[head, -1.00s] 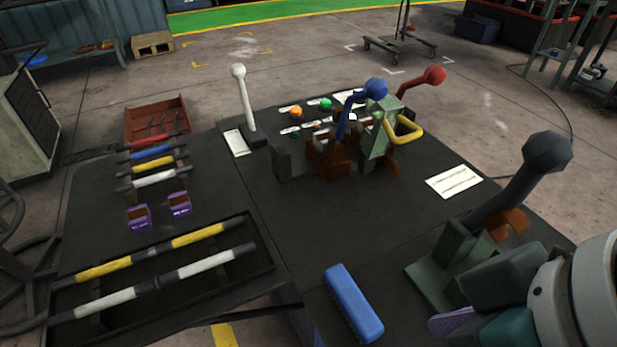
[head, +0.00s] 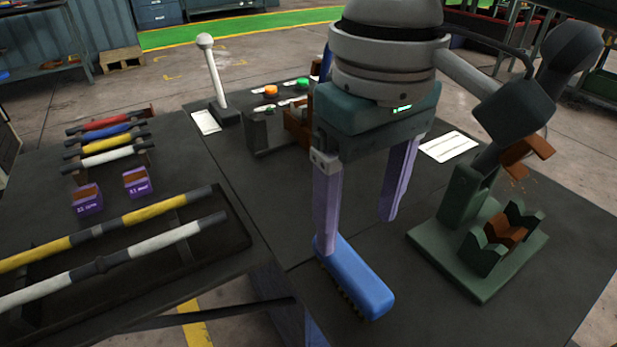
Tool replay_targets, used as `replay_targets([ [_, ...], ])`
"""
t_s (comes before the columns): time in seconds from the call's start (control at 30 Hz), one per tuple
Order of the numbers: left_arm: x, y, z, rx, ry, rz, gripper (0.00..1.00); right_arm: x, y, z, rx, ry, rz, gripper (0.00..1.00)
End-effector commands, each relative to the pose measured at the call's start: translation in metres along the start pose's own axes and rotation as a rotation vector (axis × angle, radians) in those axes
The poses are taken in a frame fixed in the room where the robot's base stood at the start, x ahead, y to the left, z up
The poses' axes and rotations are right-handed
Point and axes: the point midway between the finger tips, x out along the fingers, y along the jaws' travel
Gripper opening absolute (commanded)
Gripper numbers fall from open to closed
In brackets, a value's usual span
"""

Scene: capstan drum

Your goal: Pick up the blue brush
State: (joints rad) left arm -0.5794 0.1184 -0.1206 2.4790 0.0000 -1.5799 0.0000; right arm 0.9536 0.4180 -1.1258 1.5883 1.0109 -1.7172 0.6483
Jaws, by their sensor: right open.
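The blue brush (head: 358,280) lies on the dark tabletop near the front, with its dark bristles showing along its lower left side. My right gripper (head: 355,235) is open above the brush, its two purple fingers pointing down. The left finger's tip overlaps the far left end of the brush in the head view; I cannot tell whether it touches. The other finger hangs apart from the brush, to its upper right. My left gripper is not in view.
A green stand (head: 478,262) with a large dark lever is right of the brush. A white-knobbed lever (head: 214,75) and buttons stand at the back. Yellow-banded (head: 165,207) and white-banded bars lie in a recess at left. The table around the brush is clear.

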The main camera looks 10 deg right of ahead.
Motion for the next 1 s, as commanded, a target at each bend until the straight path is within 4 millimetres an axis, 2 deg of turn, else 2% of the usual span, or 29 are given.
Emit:
replay_targets([
  [0.2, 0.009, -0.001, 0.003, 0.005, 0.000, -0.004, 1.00, 0.033, 0.002, 0.000, 0.007, -0.006, 0.003, 0.78],
  [0.37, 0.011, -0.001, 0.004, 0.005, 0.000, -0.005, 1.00, 0.047, 0.002, 0.000, 0.005, -0.004, 0.003, 0.78],
  [0.7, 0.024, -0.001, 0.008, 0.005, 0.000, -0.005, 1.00, 0.094, 0.003, -0.003, 0.003, -0.003, 0.004, 0.78],
  [0.97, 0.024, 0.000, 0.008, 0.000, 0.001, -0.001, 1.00, 0.096, 0.003, -0.003, 0.002, 0.000, 0.003, 0.78],
  [1.0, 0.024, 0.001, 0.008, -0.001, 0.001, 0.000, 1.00, 0.096, 0.003, -0.003, 0.002, 0.000, 0.003, 0.75],
])
